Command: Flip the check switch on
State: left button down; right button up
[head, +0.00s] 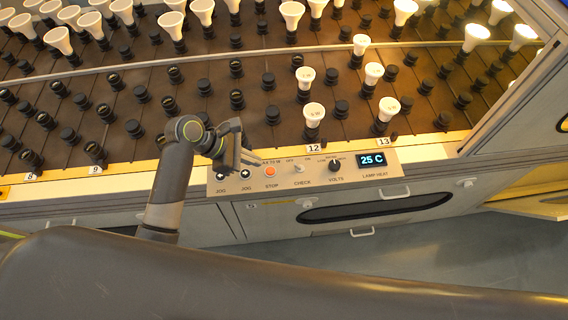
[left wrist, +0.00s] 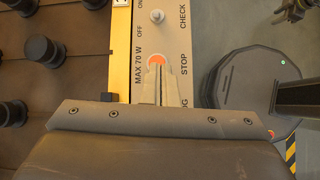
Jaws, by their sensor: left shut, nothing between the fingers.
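The check switch (head: 299,167) is a small pale toggle on the grey control panel, with OFF at its left and ON at its right. It also shows at the top of the left wrist view (left wrist: 157,16); its lever's lean is hard to make out. My left gripper (head: 254,160) is shut and empty, its tips over the panel by the orange STOP button (head: 269,171). In the left wrist view its fingertips (left wrist: 157,68) overlap the lower part of that button, apart from the switch.
The VOLTS knob (head: 335,165) and the lamp heat display (head: 372,159), reading 25 C, are right of the switch. Two JOG buttons (head: 245,174) lie to the left. Behind the panel is a rack of sockets, several holding white bulbs (head: 313,113). Open floor (head: 420,250) lies in front.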

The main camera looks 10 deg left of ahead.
aim_at(297, 166)
pick_arm(q)
jog(key=shift+w+d+r+n+h, duration=0.4)
jog(key=shift+w+d+r+n, duration=0.1)
jog(key=shift+w+r+n, duration=0.1)
jog(key=x, duration=0.5)
jog(key=b+x, duration=0.1)
jog(key=x, duration=0.4)
jog(key=shift+s+f, duration=0.1)
jog(key=shift+s, duration=0.1)
jog(key=shift+a, duration=0.1)
